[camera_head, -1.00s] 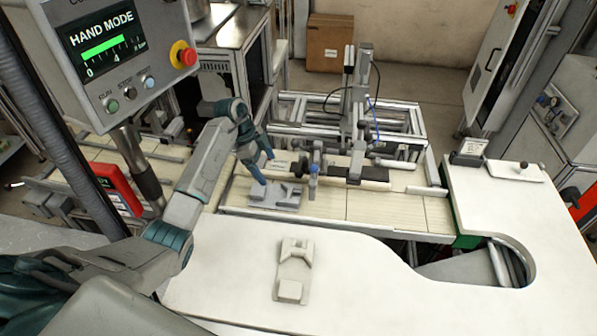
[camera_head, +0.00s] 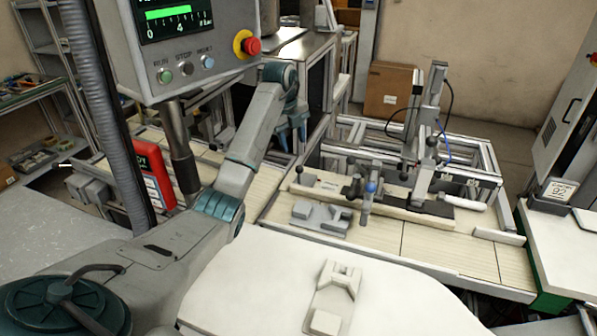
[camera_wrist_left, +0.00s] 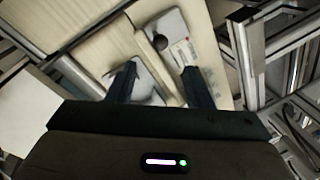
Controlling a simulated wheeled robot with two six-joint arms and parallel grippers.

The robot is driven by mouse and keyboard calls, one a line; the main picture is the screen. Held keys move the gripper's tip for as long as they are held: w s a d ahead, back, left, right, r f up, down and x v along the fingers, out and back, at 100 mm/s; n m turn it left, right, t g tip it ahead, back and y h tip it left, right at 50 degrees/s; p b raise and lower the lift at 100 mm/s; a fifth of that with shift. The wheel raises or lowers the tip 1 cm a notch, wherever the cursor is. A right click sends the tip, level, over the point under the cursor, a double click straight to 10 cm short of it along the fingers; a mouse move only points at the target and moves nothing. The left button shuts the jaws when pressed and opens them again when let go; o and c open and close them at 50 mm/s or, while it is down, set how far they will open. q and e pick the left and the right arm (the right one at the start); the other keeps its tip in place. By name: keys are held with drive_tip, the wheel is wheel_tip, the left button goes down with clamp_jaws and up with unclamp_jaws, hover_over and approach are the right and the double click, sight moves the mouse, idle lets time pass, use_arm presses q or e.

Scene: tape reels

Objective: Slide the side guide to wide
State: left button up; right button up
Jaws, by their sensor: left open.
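The side guide (camera_head: 318,196) is a long pale rail lying along the conveyor (camera_head: 283,208). Dark knobs stand along it, one at its left end (camera_head: 299,171), and a blue-topped post (camera_head: 370,188) stands near its middle. My left gripper (camera_head: 293,140) is open and empty, raised above and behind the guide's left end. In the left wrist view, the open fingers (camera_wrist_left: 158,84) point down at a pale bar with a round dark knob (camera_wrist_left: 160,42); the bar runs between them in the picture, with no contact clear. My right gripper is not in view.
A grey block (camera_head: 320,218) sits on the conveyor in front of the guide. A metal frame with an upright post (camera_head: 428,125) stands behind. The control panel (camera_head: 185,45) hangs at upper left.

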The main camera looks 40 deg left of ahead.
use_arm(q)
drive_tip(key=b, duration=0.6)
hover_over(299, 166)
drive_tip(key=s, duration=0.1)
drive_tip(key=f, duration=0.5)
drive_tip(key=shift+s+a+f, duration=0.1)
drive_tip(key=shift+a+f, duration=0.1)
drive_tip(key=f+p, duration=0.1)
drive_tip(key=f, duration=0.1)
drive_tip(key=f+p, duration=0.1)
drive_tip(key=f, duration=0.1)
drive_tip(key=shift+w+d, duration=0.15)
drive_tip(key=shift+w, duration=0.25)
drive_tip(key=shift+f, duration=0.35)
clamp_jaws()
